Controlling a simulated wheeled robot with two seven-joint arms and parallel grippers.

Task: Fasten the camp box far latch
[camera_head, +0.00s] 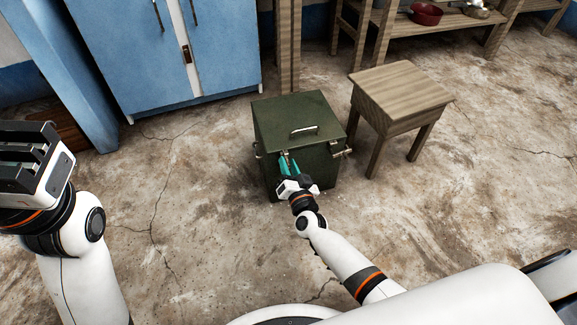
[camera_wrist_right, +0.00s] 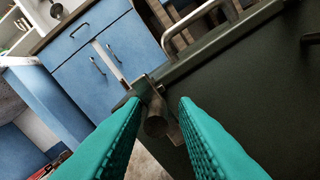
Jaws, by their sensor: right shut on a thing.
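The dark green camp box (camera_head: 296,115) stands on the floor with its lid down and a metal handle (camera_head: 304,131) on top. A metal latch (camera_wrist_right: 156,116) shows between the teal fingers of my right gripper (camera_head: 289,164) in the right wrist view. That gripper is at the box's near face, just under the lid edge, and is shut on the latch; its fingers partly hide it. Other metal fittings show at the box's right side (camera_head: 344,153) and left side. My left gripper (camera_head: 38,160) is at the left, away from the box; its fingertips are unclear.
A wooden stool (camera_head: 402,90) stands close to the right of the box. A blue cabinet (camera_head: 165,50) is behind to the left, and a wooden shelf with a red pot (camera_head: 426,14) at the back right. The cracked floor left of the box is free.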

